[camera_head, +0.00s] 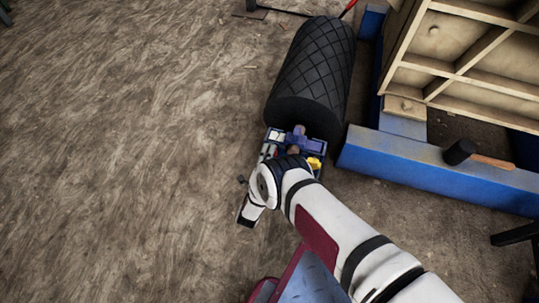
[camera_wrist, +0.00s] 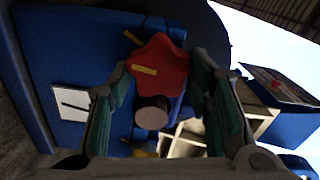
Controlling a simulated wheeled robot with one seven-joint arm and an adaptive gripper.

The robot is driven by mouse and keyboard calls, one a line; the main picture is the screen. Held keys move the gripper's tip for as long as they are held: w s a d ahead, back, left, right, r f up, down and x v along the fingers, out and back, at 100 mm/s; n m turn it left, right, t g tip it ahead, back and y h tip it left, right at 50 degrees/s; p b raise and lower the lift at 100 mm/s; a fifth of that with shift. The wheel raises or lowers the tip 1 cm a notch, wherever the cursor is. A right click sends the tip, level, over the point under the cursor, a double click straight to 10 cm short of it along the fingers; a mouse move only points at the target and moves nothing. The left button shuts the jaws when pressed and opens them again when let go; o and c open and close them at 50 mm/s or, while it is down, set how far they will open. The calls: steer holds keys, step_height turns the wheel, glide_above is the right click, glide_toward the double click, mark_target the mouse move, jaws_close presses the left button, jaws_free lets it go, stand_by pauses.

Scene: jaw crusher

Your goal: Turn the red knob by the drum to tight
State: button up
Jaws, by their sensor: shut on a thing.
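The red knob (camera_wrist: 165,62) is lobed, with a yellow mark on its face, in the wrist view. It sits in front of a blue panel (camera_wrist: 75,55). My gripper (camera_wrist: 159,72) has one teal-padded finger on each side of the knob and is shut on it. A round grey-brown stub (camera_wrist: 151,113) shows just below the knob. The black drum (camera_head: 315,65), with a diamond pattern, lies in the head view. My gripper is at the drum's near end, by a blue bracket (camera_head: 315,145). My arm largely hides the knob there.
A white plate with a dark line (camera_wrist: 74,103) is on the blue panel, left of the knob. A blue beam (camera_head: 430,175) runs right of the drum, with a mallet (camera_head: 460,152) on it. A wooden frame (camera_head: 460,75) stands behind. The floor at left is clear.

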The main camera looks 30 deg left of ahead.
steer(key=shift+f+m, duration=0.15)
steer(key=shift+m, duration=1.85)
steer(key=o, duration=1.1)
steer(key=shift+o, duration=0.2)
steer(key=v, duration=1.2)
